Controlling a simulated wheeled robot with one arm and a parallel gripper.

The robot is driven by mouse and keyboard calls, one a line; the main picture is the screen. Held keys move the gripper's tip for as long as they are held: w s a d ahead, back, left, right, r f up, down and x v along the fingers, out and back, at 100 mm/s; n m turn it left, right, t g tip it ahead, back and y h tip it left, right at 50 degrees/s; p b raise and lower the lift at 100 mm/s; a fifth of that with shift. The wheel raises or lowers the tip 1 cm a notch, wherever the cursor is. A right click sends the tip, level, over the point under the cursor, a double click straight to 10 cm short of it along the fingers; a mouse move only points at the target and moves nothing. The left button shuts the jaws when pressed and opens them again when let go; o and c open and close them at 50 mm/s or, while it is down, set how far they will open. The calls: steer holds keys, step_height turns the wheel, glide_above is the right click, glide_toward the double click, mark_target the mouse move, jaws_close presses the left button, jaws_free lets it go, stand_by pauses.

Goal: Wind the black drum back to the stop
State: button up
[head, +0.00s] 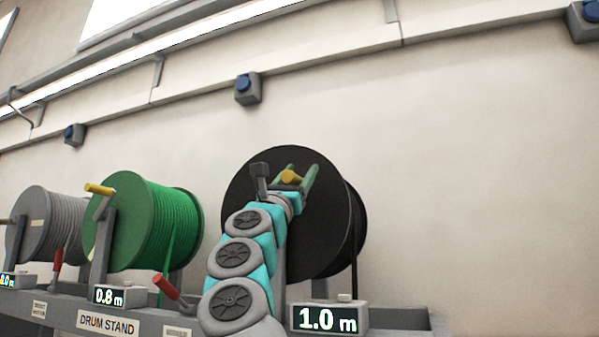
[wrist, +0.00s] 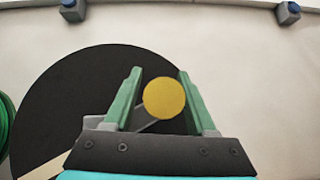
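The black drum (head: 335,225) stands at the right end of the drum stand (head: 60,318); it also shows in the wrist view (wrist: 60,100). Its yellow crank handle (head: 291,177) sits at the upper part of the drum face. My gripper (head: 297,174) is at the handle. In the wrist view the round yellow handle end (wrist: 164,98) lies between my green fingers (wrist: 160,92), with a visible gap on each side. A grey crank arm (wrist: 105,125) runs from the handle toward lower left. The display (head: 327,319) below the black drum reads 1.0 m.
A green drum (head: 150,220) with a yellow handle and a 0.8 m display (head: 118,296) stands to the left. A grey drum (head: 50,225) is farther left. Red levers (head: 167,288) rise from the stand. The wall (head: 470,180) at right is bare.

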jaws_close()
stand_by(1.2)
